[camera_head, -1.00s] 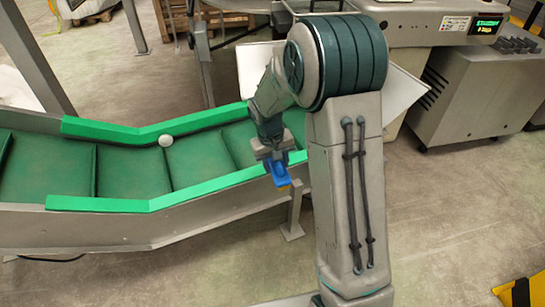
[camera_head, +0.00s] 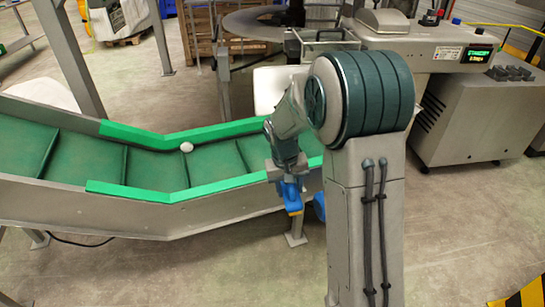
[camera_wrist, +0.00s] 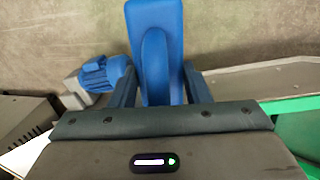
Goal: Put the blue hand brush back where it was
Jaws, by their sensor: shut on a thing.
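The blue hand brush (camera_head: 291,195) hangs from my gripper (camera_head: 287,176) in the head view, in front of the near side wall of the green conveyor. A small orange-yellow patch shows at its lower end. In the wrist view the brush (camera_wrist: 158,42) stands between the two fingers of my gripper (camera_wrist: 163,90), which are shut on it. It points away from the wrist over the grey floor. The part of the brush between the fingers is partly hidden.
The green conveyor (camera_head: 150,200) has a white ball-like object (camera_head: 187,147) on its belt. A blue motor-like part (camera_wrist: 105,75) is close beside the brush. A grey machine (camera_head: 475,120) stands at the right. The floor (camera_head: 460,220) in front is clear.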

